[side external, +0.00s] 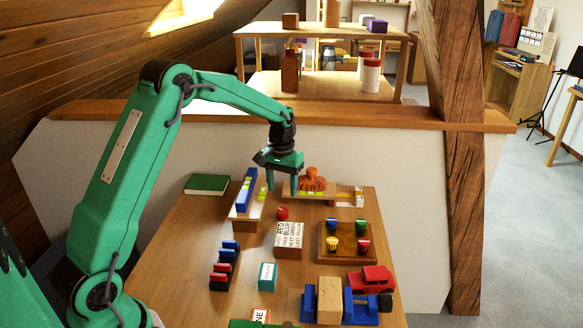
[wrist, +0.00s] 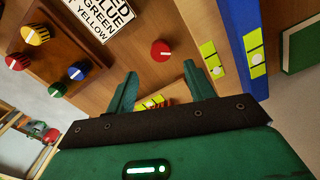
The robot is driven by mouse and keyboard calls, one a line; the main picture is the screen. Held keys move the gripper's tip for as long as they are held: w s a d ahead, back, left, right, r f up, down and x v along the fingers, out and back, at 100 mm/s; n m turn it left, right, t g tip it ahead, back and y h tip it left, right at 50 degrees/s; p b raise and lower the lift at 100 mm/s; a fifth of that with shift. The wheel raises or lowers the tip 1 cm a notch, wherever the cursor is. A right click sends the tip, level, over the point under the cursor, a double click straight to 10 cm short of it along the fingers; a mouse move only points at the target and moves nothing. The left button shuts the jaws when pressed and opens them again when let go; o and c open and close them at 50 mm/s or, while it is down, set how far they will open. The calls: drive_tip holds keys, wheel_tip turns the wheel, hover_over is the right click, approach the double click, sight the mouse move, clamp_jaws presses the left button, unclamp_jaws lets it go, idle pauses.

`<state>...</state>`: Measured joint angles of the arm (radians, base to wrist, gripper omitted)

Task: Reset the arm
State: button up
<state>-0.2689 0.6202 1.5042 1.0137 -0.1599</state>
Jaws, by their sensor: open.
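My green gripper (side external: 282,184) hangs above the far part of the wooden table (side external: 190,262), with its fingers pointing down. It is open and empty. In the wrist view my gripper (wrist: 160,84) has its two fingers apart, with a red knob (wrist: 161,50) a little beyond them. That red knob also shows in the side view (side external: 282,213), lying apart from the fingers. My arm reaches out from the left, with its elbow raised high.
A blue bar (side external: 245,190) stands left of my gripper. An orange object (side external: 312,181) sits close to its right. A printed sign block (side external: 289,238) and a board of coloured knobs (side external: 327,256) are nearer. A ledge (side external: 350,116) and a timber post (side external: 463,170) stand behind.

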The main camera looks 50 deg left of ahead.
drive_tip(key=s+d+r+m+t, duration=0.1)
drive_tip(key=s+d+r, duration=0.3)
drive_tip(key=s+r, duration=0.25)
drive_tip(key=s+d+r+m+t, duration=0.2)
drive_tip(key=s+d+r, duration=0.35)
drive_tip(key=r, duration=0.25)
drive_tip(key=s+d+m+t, duration=0.1)
drive_tip(key=s+d, duration=0.1)
drive_tip(key=s, duration=0.6)
drive_tip(key=s+d+m+t, duration=0.1)
drive_tip(key=s+d, duration=0.1)
drive_tip(key=s, duration=0.6)
drive_tip(key=shift+s+d+r+t, duration=0.2)
drive_tip(key=shift+d+r+t, duration=0.1)
drive_tip(key=shift+r, duration=0.15)
